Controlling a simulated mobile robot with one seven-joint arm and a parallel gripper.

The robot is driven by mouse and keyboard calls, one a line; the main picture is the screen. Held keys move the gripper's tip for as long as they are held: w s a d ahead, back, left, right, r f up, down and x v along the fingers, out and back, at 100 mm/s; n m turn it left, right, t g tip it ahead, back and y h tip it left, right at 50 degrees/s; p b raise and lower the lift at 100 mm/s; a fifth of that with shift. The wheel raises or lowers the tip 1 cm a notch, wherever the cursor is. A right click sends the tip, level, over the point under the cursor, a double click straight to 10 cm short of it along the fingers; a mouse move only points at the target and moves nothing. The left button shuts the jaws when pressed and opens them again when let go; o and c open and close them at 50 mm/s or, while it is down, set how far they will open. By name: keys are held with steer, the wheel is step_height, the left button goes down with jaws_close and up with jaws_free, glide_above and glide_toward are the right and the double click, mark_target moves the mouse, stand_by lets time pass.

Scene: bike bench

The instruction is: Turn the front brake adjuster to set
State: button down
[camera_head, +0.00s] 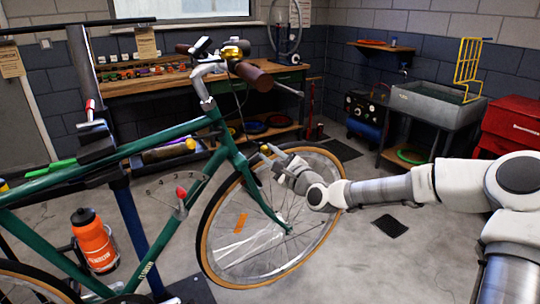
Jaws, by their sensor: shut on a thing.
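A green bicycle (150,145) is clamped in a work stand, with its front wheel (222,272) toward the middle of the picture. My gripper (268,158) reaches in from the right at the top of the front wheel, beside the fork. It is shut on a small yellow knob (264,149), which looks like the front brake adjuster. The knob is very small here, and my fingers partly cover the area around it. I cannot read its setting. The handlebar (250,72) with brown grips is above.
A blue stand post (133,225) and an orange bottle (95,243) are at the left. A workbench (150,82) is behind; a grey sink (436,103) and red tool chest (513,122) are right.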

steer(key=n+b, duration=0.1)
steer(key=n, duration=0.5)
steer(key=shift+f+n, duration=0.1)
steer(key=shift+n, duration=0.2)
steer(key=n+b, duration=0.1)
steer(key=n, duration=0.5)
steer(key=shift+b, duration=0.35)
steer(key=n+b, duration=0.2)
steer(key=n, duration=0.4)
steer(key=shift+n+b, duration=0.35)
steer(key=shift+n, duration=0.05)
steer(key=n+b, duration=0.3)
steer(key=n, duration=0.2)
steer(key=n+b, duration=0.4)
steer(key=n, duration=0.2)
steer(key=shift+n, duration=0.3)
steer(key=n+b, duration=0.1)
steer(key=n, duration=0.4)
steer(key=shift+n, duration=0.3)
steer(key=n, duration=1.2)
steer(key=shift+n, duration=0.3)
